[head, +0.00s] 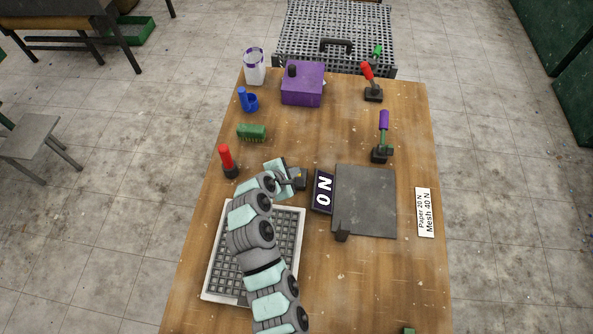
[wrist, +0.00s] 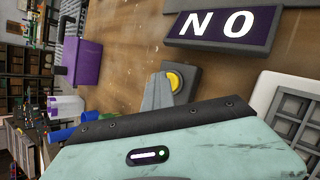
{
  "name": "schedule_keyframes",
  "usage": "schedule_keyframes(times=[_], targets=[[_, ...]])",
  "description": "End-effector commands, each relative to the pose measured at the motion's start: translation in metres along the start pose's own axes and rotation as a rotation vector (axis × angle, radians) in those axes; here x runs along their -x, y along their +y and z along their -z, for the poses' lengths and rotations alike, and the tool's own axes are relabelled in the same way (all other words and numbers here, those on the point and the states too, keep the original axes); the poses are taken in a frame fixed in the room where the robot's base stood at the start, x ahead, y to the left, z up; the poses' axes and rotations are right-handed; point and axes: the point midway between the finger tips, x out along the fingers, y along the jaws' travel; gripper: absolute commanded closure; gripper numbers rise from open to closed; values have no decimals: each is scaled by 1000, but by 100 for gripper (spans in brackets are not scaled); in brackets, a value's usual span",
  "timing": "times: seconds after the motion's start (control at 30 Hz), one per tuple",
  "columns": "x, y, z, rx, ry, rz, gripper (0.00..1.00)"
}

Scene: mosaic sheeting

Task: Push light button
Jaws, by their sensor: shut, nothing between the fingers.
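The light button is a round yellow button (wrist: 178,80) on a small dark grey box (wrist: 191,74). In the head view the box (head: 300,183) stands on the wooden table just left of the dark sign and is partly covered by my gripper. My gripper (head: 290,182) is shut and empty beside the box. In the wrist view its grey fingertips (wrist: 158,77) overlap the left edge of the button. I cannot tell whether they touch it. The dark sign (head: 323,192) with the white letters O and N also shows in the wrist view (wrist: 223,26).
A grey flat plate (head: 365,201) lies right of the sign. A white-framed grid tray (head: 214,266) lies under my arm. The table's middle back is clear.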

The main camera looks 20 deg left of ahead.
Motion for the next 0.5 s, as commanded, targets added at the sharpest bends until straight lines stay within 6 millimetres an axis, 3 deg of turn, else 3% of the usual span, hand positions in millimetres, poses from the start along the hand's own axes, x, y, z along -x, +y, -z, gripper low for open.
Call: schedule_keyframes(times=[0.17, 0.5], targets=[[3, 0, -1, 1, 3, 5, 100], [28, 21, -20, 0, -1, -3, 100]])
